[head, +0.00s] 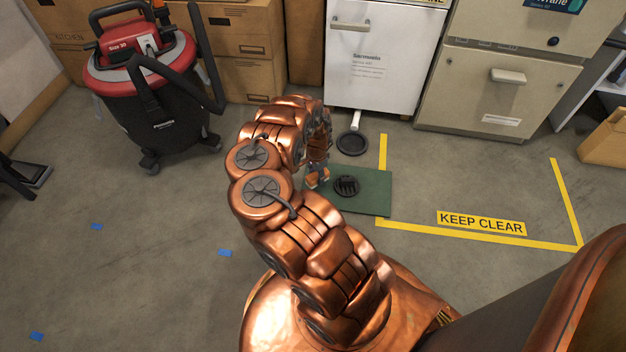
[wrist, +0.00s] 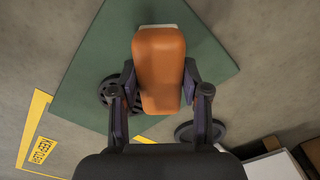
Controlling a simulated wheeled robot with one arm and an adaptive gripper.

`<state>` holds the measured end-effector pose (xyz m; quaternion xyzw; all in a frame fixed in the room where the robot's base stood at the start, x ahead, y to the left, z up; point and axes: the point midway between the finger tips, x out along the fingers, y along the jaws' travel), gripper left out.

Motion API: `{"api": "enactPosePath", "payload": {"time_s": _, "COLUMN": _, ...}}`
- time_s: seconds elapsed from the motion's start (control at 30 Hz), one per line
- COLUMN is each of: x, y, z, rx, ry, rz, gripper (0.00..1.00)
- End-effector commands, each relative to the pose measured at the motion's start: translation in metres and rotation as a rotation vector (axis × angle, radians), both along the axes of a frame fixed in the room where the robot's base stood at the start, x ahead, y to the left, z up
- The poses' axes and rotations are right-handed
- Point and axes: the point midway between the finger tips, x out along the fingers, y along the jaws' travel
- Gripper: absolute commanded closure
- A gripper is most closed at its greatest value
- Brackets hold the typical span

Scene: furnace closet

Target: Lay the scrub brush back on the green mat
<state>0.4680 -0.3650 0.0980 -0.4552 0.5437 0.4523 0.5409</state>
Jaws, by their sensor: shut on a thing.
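The scrub brush (wrist: 160,70) is an orange block with a pale strip showing at its far end in the wrist view. My gripper (wrist: 159,92) is shut on it, one dark finger on each side. In the head view the brush (head: 313,182) shows small and partly hidden at the end of my copper arm, by the left part of the green mat (head: 375,200). The mat (wrist: 85,60) lies flat on the floor behind the brush in the wrist view. I cannot tell how far the brush is above it.
A black slotted disc (head: 346,186) lies on the mat. A round black dish (head: 352,143) is on the floor beyond it, under a white pipe. Yellow tape and a KEEP CLEAR label (head: 481,222) are at the right. A red-black vacuum (head: 160,100) stands left.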

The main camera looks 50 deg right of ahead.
Motion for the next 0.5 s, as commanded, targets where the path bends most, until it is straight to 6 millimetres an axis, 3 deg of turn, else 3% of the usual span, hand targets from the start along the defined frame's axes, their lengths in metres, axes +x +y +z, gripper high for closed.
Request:
{"api": "enactPosePath", "payload": {"time_s": 0.1, "x": 0.013, "y": -0.006, "z": -0.002, "rx": -0.005, "ry": -0.002, "rz": 0.000, "gripper": 0.86}}
{"api": "enactPosePath", "payload": {"time_s": 0.4, "x": 0.026, "y": -0.008, "z": -0.004, "rx": -0.002, "ry": -0.001, "rz": -0.002, "gripper": 0.86}}
{"api": "enactPosePath", "payload": {"time_s": 0.5, "x": 0.024, "y": -0.008, "z": -0.022, "rx": -0.001, "ry": 0.002, "rz": -0.002, "gripper": 0.86}}
